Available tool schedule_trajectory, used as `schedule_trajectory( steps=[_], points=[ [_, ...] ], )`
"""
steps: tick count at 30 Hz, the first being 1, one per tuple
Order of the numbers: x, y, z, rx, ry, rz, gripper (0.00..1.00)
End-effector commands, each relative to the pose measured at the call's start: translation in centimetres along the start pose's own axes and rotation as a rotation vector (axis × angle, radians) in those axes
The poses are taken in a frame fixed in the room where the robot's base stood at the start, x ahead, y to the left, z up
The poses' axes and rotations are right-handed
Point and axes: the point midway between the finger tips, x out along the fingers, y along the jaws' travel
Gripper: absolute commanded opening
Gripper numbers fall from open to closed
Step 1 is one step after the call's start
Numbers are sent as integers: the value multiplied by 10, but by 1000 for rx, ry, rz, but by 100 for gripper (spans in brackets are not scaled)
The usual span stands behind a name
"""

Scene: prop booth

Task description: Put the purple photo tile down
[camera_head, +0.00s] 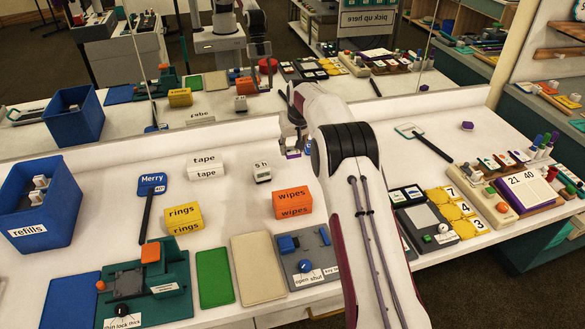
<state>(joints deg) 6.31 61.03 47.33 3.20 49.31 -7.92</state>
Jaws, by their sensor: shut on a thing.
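My gripper (294,140) is above the white table near its back edge, partly hidden behind my own arm. It is shut on a small purple tile (292,154), of which only a little shows below the fingers. I cannot tell whether the tile touches the table. Another small purple piece (467,125) lies on the table at the back right, well apart from my gripper.
Left of my gripper stand a white "5 h" block (262,172), a tape box (205,166) and an orange wipes box (292,202). A blue refills bin (40,205) stands far left. A paddle (424,138) lies right of my arm. A mirror runs behind the table.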

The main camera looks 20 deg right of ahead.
Motion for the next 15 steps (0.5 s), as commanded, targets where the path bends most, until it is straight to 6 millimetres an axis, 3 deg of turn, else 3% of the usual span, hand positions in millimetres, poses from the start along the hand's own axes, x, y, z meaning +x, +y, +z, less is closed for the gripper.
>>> schedule_trajectory(
  steps=[6,15],
  points=[
    [23,0,10,0,0,0,14],
    [28,0,12,0,0,0,14]
  ],
)
